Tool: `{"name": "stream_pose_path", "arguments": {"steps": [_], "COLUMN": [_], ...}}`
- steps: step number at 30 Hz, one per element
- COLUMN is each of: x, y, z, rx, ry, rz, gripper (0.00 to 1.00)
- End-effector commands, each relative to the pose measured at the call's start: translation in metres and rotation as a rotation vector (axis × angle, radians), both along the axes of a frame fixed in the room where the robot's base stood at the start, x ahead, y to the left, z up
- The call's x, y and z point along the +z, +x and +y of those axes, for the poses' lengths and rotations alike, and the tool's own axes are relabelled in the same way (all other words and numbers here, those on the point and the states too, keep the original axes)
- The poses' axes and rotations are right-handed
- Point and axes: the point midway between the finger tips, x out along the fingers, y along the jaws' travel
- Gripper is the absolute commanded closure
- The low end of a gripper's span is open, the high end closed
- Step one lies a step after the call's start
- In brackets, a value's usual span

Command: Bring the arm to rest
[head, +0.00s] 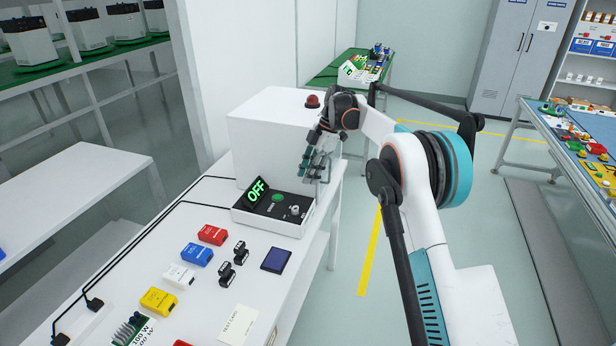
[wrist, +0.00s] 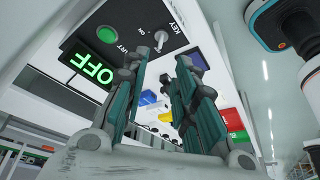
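My gripper (head: 317,163) is over the right end of the white table (head: 182,256), above and beside the control box (head: 281,224). The box has a lit OFF display (head: 257,193), a green button (head: 278,197) and a key switch (head: 294,210). In the wrist view, the two fingers of my gripper (wrist: 169,75) stand apart with nothing between them. The green button (wrist: 106,35) and the OFF display (wrist: 88,70) show to their left there. I cannot tell whether a finger touches the box. My arm reaches in from the right, bent at the elbow.
A white housing with a red knob (head: 312,101) stands behind the control box. Red (head: 213,235), blue (head: 197,254), white (head: 179,276) and yellow (head: 158,301) blocks, black parts and a dark blue square (head: 277,260) lie on the table. Open floor lies to the right.

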Motion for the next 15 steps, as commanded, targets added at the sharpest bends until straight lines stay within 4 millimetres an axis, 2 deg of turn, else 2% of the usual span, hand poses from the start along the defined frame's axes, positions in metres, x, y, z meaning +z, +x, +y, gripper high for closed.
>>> {"name": "stream_pose_path", "arguments": {"steps": [5, 8, 15], "x": [0.002, 0.011, 0.067], "y": [-0.001, -0.004, -0.031], "z": [0.0, -0.004, -0.025], "rx": [-0.004, -0.037, -0.254], "ry": [-0.001, -0.009, -0.059], "rz": [-0.001, -0.001, -0.013], "gripper": [0.74, 0.74, 0.74]}}
